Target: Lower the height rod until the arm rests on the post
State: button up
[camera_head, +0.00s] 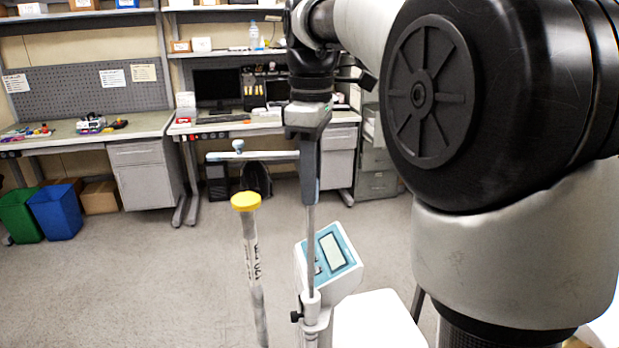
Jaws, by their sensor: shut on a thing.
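The thin metal height rod (311,245) stands upright in the white collar of the post (311,318), with a long bare length showing above it. The horizontal arm (265,155) reaches left from near the rod's top, well above the post, and carries a small pale-blue knob (238,146). My gripper (309,178) comes down from above at the rod's top and is shut there on the rod; the exact contact is partly hidden by the fingers. A black side knob (296,316) sits on the post.
A white and teal pump (332,262) stands close behind the rod. A yellow-capped clear tube (251,255) with dark markings stands left of the post. Workbenches (85,130), a blue bin (57,211) and a green bin (20,214) are far behind. Open floor lies between.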

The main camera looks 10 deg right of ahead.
notch_tip(320, 180, down, 8)
jog(key=b, duration=0.3)
jog(key=o, duration=0.8)
notch_tip(320, 180, up, 17)
jog(key=p, duration=0.4)
jog(key=shift+r, duration=0.2)
jog(key=shift+s, duration=0.1)
